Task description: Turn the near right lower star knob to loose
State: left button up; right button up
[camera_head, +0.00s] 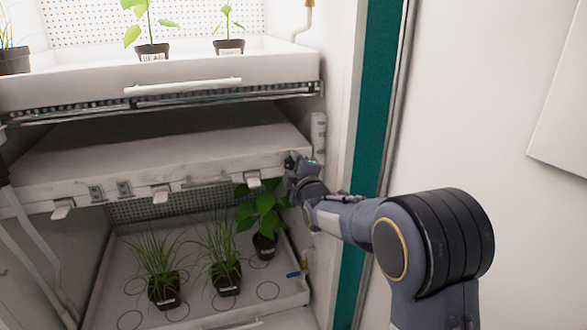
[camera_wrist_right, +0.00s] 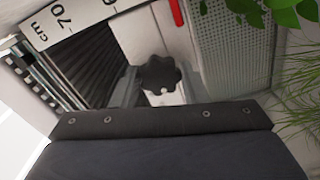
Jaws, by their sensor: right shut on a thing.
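The black star knob (camera_wrist_right: 162,73) shows in the right wrist view, with a small pale mark on its lower edge. My right gripper (camera_wrist_right: 160,90) has a grey finger on each side of it and is shut on it. In the head view my right gripper (camera_head: 292,164) is at the right front corner of the middle shelf (camera_head: 210,165), and it hides the knob. My left gripper is in neither view.
Potted plants stand on the lower tray (camera_head: 296,293), the leafy one (camera_head: 262,212) close to my right gripper. The chamber's right wall and teal door edge (camera_head: 375,95) lie beside my arm.

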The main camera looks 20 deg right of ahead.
jog(key=shift+n, duration=0.3)
jog(key=o, duration=1)
jog(key=shift+c, duration=0.2)
jog(key=s, duration=0.7)
jog(key=shift+s, duration=0.4)
jog(key=shift+d, duration=0.1)
